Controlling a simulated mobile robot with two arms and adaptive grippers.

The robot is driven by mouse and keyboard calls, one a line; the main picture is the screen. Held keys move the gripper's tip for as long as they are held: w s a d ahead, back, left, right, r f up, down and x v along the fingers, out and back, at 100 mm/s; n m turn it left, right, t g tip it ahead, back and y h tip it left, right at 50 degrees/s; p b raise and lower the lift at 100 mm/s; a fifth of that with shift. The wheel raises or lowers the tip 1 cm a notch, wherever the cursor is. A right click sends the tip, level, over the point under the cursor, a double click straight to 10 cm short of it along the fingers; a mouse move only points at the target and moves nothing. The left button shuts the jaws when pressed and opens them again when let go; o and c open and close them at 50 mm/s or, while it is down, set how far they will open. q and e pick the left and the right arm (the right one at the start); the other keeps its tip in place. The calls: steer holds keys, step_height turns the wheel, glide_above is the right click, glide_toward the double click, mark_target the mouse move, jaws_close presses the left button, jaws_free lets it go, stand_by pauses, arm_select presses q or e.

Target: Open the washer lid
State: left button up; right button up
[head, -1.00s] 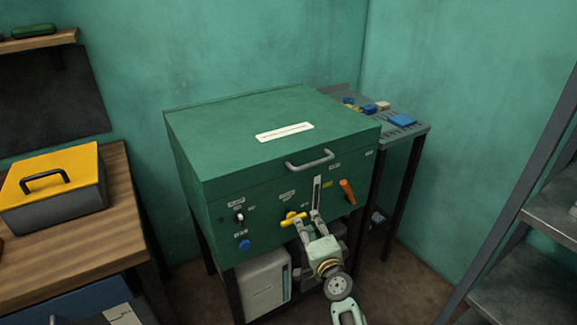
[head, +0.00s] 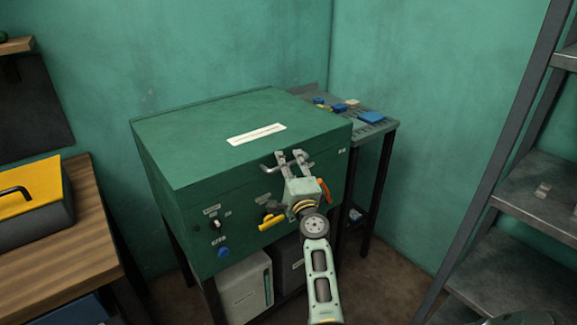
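The washer is a green box-shaped cabinet on dark legs, and its flat lid (head: 200,135) is down, with a white label on top. A grey bar handle (head: 268,167) sits on the lid's front edge. My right gripper (head: 290,158) is at this handle, its two fingers spread apart and overlapping the bar in the head view. Whether the fingertips touch the bar is unclear. The gripper hides the middle of the handle and part of the front panel. My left gripper is not in view.
The front panel has a yellow handle (head: 271,222), an orange lever (head: 324,190) and a blue button (head: 223,252). A side table (head: 378,128) with small blue items stands behind right. A wooden bench (head: 60,250) with a yellow-topped box is left; metal shelves (head: 530,200) stand right.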

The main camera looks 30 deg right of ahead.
steer(key=shift+c, duration=0.4)
jaws_close()
